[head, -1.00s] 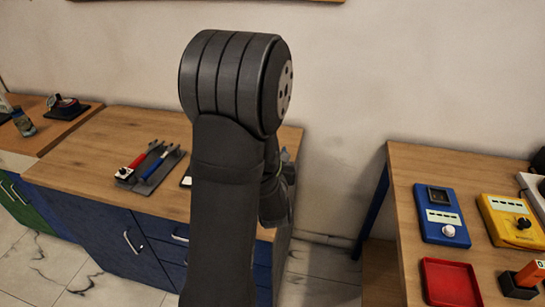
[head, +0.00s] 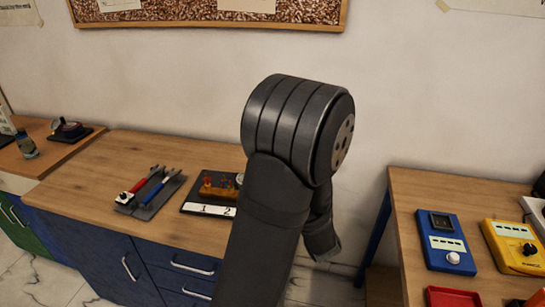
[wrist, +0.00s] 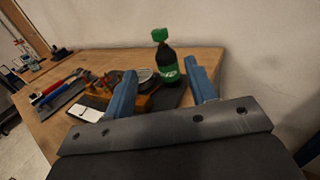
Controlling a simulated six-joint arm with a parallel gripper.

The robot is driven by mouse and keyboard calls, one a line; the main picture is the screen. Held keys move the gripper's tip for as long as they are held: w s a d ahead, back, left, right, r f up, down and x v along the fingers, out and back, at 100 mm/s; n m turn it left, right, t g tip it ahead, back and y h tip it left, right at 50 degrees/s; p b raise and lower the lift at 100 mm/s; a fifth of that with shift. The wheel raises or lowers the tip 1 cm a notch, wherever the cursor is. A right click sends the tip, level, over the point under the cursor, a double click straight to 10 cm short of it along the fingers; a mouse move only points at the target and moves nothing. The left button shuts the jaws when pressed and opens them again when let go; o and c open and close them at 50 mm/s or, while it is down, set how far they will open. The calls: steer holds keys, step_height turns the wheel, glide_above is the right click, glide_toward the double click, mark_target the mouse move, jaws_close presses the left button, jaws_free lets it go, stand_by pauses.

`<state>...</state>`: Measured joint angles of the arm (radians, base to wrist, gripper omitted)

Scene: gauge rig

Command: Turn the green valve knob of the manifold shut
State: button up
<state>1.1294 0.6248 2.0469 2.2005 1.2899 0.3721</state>
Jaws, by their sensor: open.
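The manifold (head: 218,192) is a brass-coloured block with small reddish knobs on a dark base plate. A white card marked 1 and 2 lies at its front, and my arm hides its right part in the head view. In the wrist view the manifold (wrist: 148,102) and a round gauge (wrist: 145,76) show partly behind the left finger.
A grey tray (head: 150,208) with red-handled and blue-handled tools lies left of the manifold. A dark-based instrument (head: 70,132) stands at the far left. The right bench holds a blue box (head: 446,243), a yellow box (head: 515,247) and a red tray (head: 452,297). A gap separates the benches.

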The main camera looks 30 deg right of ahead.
steer(key=shift+y, duration=0.3)
steer(key=x, duration=1.6)
steer(key=shift+w+d, duration=0.2)
steer(key=shift+w, duration=0.2)
steer(key=shift+c, duration=0.3)
steer(key=c, duration=0.9)
steer(key=shift+r+m+g+h, duration=0.1)
steer(key=shift+m+g+h, duration=0.3)
steer(key=shift+m+h, duration=0.85)
steer(key=shift+h, duration=0.75)
steer(key=shift+g, duration=0.3)
